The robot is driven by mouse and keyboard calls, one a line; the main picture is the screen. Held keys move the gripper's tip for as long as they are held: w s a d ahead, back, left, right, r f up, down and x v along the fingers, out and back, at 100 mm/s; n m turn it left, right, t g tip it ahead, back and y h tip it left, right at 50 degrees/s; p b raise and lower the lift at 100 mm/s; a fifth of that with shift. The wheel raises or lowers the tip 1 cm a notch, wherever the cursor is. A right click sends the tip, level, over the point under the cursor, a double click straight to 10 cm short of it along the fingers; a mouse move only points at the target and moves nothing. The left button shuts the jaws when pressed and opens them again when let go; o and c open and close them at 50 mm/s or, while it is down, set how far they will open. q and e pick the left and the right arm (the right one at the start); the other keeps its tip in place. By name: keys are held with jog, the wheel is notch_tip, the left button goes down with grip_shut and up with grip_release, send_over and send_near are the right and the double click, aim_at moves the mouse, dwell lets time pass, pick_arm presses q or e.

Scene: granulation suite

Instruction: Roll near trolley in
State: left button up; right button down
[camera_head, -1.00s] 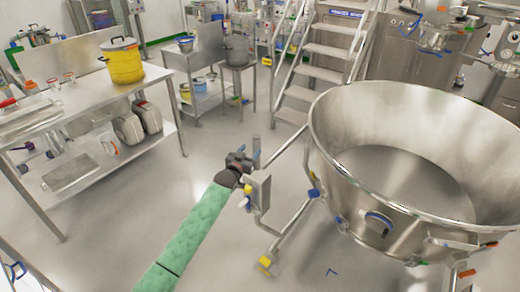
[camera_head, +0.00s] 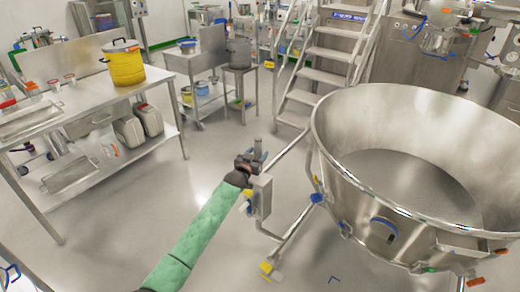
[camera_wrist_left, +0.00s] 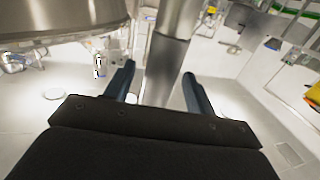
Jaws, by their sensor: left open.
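The near trolley (camera_head: 345,175) is a large round steel bowl on a wheeled frame with blue and yellow fittings, at the right of the head view. An upright handle post (camera_head: 257,147) stands at its left side, above a small grey box. My left gripper (camera_head: 249,161) is at this post. In the left wrist view the post (camera_wrist_left: 166,70) stands between the two spread fingers of my left gripper (camera_wrist_left: 160,85), with gaps on both sides. The bowl's underside (camera_wrist_left: 65,18) fills the upper left there. My right gripper is not in view.
A steel table (camera_head: 75,118) with a yellow pot (camera_head: 122,64) stands at the left. Steel stairs (camera_head: 327,55) rise behind the bowl. A smaller steel trolley (camera_head: 200,65) stands at the back. The floor between table and bowl is clear.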

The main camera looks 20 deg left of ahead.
pick_arm(q)
jog(key=shift+w+d+p, duration=0.2)
jog(key=shift+w+p, duration=0.15)
jog(key=shift+w, duration=1.1)
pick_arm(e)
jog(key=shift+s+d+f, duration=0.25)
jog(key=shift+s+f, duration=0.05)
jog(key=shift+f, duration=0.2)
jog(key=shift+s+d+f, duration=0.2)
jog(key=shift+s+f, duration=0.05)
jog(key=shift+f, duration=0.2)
pick_arm(q)
jog(key=shift+c, duration=0.4)
grip_shut()
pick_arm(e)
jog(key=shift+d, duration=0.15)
